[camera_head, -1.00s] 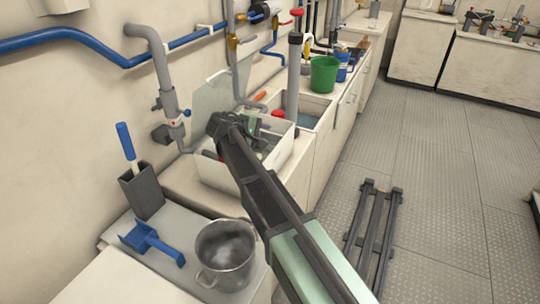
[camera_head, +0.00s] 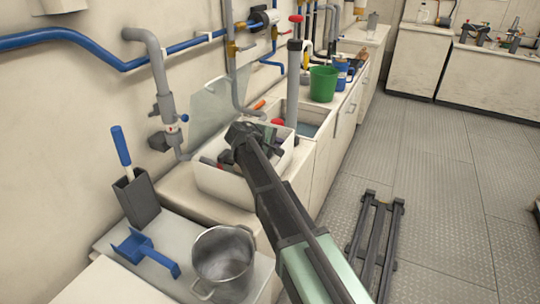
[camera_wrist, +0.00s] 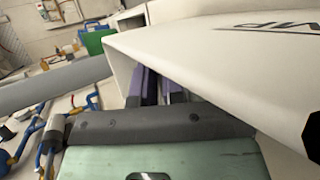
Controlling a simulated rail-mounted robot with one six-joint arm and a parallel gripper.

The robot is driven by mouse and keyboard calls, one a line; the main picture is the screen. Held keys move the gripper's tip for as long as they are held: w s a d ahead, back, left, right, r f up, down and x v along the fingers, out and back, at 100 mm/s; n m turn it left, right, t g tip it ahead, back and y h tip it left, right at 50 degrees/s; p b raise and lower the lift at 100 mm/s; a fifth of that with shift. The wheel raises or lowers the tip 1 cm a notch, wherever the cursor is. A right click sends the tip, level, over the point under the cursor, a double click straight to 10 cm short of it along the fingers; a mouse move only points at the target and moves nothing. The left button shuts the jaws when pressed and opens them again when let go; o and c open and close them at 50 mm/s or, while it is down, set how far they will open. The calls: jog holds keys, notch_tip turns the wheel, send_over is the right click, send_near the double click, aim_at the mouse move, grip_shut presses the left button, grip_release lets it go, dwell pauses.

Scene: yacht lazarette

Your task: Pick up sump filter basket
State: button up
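I cannot make out a sump filter basket for certain in either view. A white open bin (camera_head: 228,184) stands on the counter in the head view, with several dark, grey and red items inside. My gripper (camera_head: 262,142) is at this bin, and my own wrist hides part of its inside. In the wrist view, a large white panel with dark lettering ending in "MP" (camera_wrist: 235,60) fills the right side. My gripper (camera_wrist: 163,88) shows there as purple and dark finger parts close beside the panel. The fingertips are largely hidden, so their opening and any contents are unclear.
A clear panel (camera_head: 220,105) leans behind the bin. A water-filled sink (camera_head: 308,116), a green bucket (camera_head: 322,84) and an upright grey pipe (camera_head: 293,85) stand beyond. A steel pot (camera_head: 222,265), blue scoop (camera_head: 145,247) and dark holder (camera_head: 137,198) are nearer. Pipes line the wall.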

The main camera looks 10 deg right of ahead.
grip_shut()
jog(key=shift+r, duration=0.15)
notch_tip(320, 180, up, 20)
jog(key=p, duration=2)
